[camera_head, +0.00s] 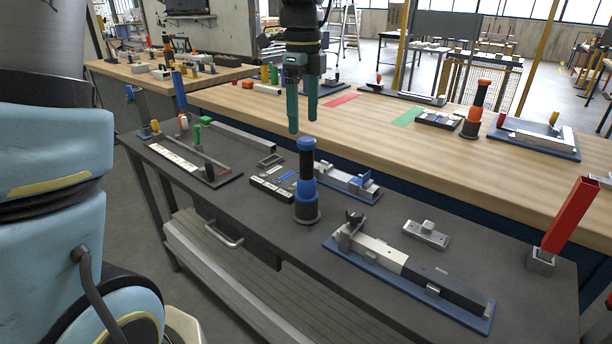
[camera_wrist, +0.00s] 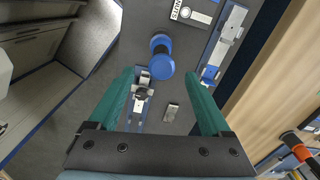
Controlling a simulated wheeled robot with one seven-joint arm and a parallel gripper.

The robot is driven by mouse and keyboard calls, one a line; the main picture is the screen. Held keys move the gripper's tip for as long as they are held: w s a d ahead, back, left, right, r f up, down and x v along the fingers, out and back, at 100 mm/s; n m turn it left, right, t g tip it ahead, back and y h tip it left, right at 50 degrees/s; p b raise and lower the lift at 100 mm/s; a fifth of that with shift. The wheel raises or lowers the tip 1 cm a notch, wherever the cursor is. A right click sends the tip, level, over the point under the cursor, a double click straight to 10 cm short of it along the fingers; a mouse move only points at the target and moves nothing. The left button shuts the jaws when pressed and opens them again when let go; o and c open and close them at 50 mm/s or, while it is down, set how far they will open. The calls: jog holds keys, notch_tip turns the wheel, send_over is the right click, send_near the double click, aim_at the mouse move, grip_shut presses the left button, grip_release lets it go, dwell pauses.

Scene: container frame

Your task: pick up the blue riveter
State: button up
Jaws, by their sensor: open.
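The blue riveter (camera_head: 306,184) stands upright on the dark bench, with a blue top, a dark middle, a blue collar and a dark round base. In the wrist view the riveter (camera_wrist: 161,62) is seen from above, beyond the fingertips and roughly centred between them. My gripper (camera_head: 302,128) is open and empty, with two green fingers pointing down. It is above the riveter and apart from it in the head view. The fingers of my gripper (camera_wrist: 160,78) also show spread apart in the wrist view.
A blue-based fixture (camera_head: 345,182) lies close behind the riveter, and a small tool tray (camera_head: 271,188) is to its left. A larger fixture (camera_head: 405,265) lies at front right. A red block (camera_head: 571,215) stands at right. An orange riveter (camera_head: 475,112) stands on the wooden table (camera_head: 390,128).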

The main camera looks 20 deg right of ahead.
aim_at(305, 139)
notch_tip(305, 139, down, 5)
jog(key=shift+s+d+f+p, duration=0.1)
jog(key=shift+p, duration=0.4)
jog(key=shift+d+f+p, duration=0.2)
jog(key=shift+f+p, duration=0.85)
jog(key=shift+f, duration=1.6)
jog(key=shift+c, duration=0.4)
jog(key=c, duration=1.2)
grip_shut()
notch_tip(305, 139, up, 10)
jog(key=shift+r+b, duration=0.1)
jog(key=shift+b, duration=1.15)
